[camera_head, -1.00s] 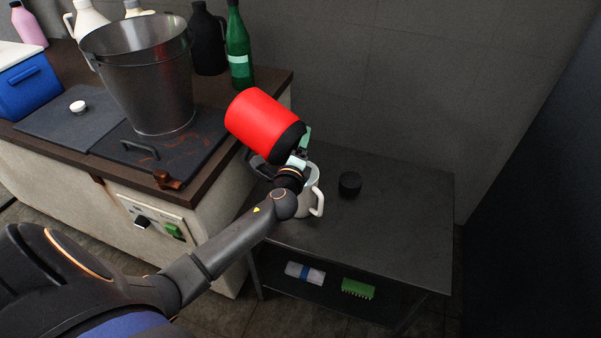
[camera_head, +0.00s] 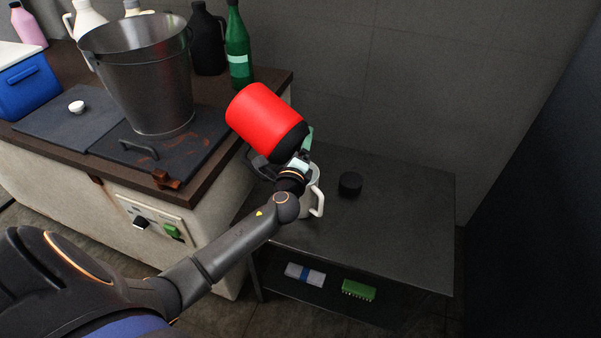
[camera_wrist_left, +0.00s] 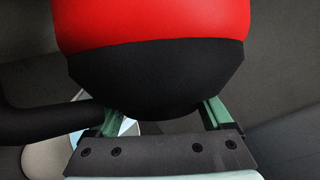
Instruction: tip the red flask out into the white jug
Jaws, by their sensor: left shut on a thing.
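The red flask (camera_head: 264,118) has a red body and a black end, and is tilted above the low dark table. My left gripper (camera_head: 303,144) is shut on its black part; the flask (camera_wrist_left: 155,22) fills the top of the left wrist view, with green fingers on both sides of the black part. The white jug (camera_head: 317,198) stands on the low table below, partly hidden by my arm and gripper; its handle is to the right. The flask's mouth and any liquid are not visible. My right gripper is not in view.
A round black lid-like piece (camera_head: 350,184) lies on the low table (camera_head: 400,215), right of the jug. The counter at left holds a metal bucket (camera_head: 150,90), a green bottle (camera_head: 238,50) and a blue box (camera_head: 30,85). The table's right side is clear.

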